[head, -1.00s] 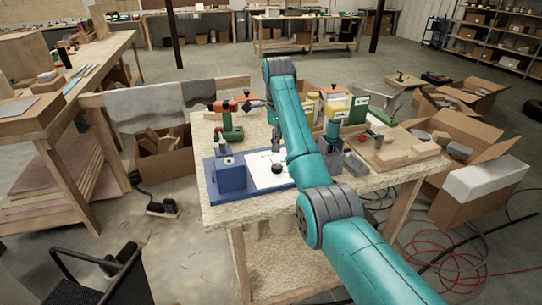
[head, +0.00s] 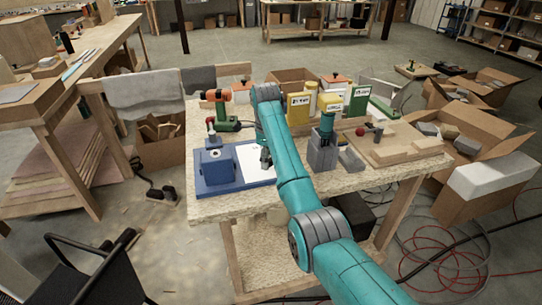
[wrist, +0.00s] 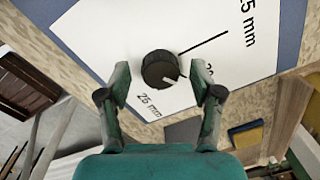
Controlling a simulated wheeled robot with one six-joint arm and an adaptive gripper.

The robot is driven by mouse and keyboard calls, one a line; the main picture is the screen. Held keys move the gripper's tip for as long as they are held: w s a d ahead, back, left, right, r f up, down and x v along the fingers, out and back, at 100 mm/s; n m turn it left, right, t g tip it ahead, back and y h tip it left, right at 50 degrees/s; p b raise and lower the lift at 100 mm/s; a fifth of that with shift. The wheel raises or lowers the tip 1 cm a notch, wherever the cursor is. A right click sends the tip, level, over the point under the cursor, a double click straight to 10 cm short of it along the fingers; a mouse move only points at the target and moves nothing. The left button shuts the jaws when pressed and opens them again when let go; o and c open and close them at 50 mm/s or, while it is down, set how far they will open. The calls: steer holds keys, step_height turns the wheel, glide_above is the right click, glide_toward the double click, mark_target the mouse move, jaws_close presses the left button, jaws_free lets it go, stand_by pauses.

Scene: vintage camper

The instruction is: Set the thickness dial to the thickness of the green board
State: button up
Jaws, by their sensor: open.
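The thickness dial (wrist: 158,69) is a round black knob with a white mark, on a white plate (wrist: 95,35). The mark points to the lower right in the wrist view. A long black line runs toward a label ending in "5 mm"; a label like "25 mm" sits below the knob. My gripper (wrist: 161,76) is open, one finger on each side of the dial; contact is unclear. In the head view my gripper (head: 265,158) is over the plate and the dial is hidden. A green upright board (head: 358,104) with a white label stands at the back; its label is unreadable.
The plate lies on a blue base with a blue block (head: 216,168) at its left. Yellow labelled panels (head: 299,110), a grey block (head: 321,153) and a wooden board (head: 385,150) stand on the bench. An orange and green tool (head: 226,112) is at the back left.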

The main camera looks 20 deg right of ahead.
steer(key=shift+c, duration=0.2)
steer(key=c, duration=1.1)
steer(key=shift+n, duration=0.4)
steer(key=n, duration=0.5)
steer(key=shift+d+n, duration=0.1)
steer(key=shift+n, duration=0.2)
steer(key=n, duration=0.5)
steer(key=shift+y, duration=0.3)
steer(key=shift+n, duration=0.4)
